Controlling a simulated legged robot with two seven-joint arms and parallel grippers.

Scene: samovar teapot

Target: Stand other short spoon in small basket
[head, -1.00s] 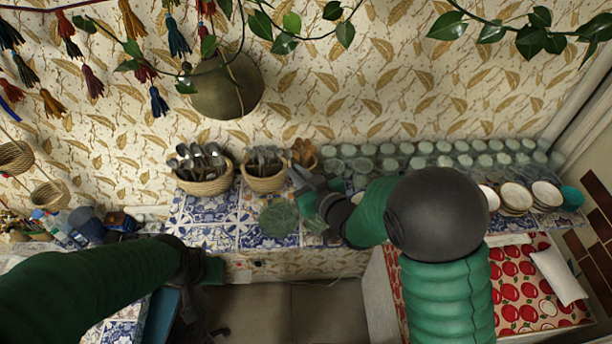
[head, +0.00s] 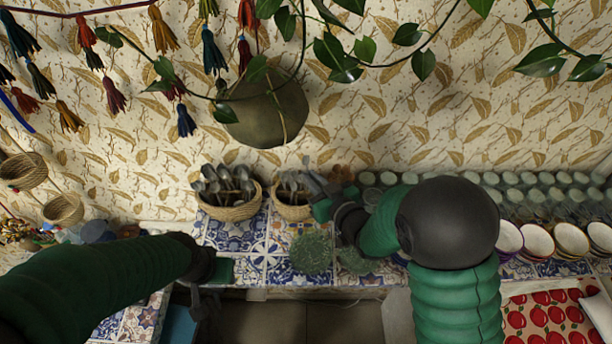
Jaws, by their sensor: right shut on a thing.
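A wider wicker basket (head: 230,211) full of upright metal spoons (head: 226,181) stands on the tiled counter against the wall. To its right is a smaller wicker basket (head: 291,213), also holding upright metal cutlery. My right gripper (head: 316,186) is at this smaller basket's upper right rim. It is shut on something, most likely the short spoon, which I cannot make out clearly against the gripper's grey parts. Brown wooden pieces (head: 341,174) show behind the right gripper; their holder is mostly hidden. My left gripper (head: 203,303) hangs low at the counter's front edge, its jaws unclear.
Rows of glasses (head: 535,200) and stacked bowls (head: 538,242) fill the counter on the right. A round green patterned piece (head: 311,250) lies on the tiles (head: 235,236) before the baskets.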

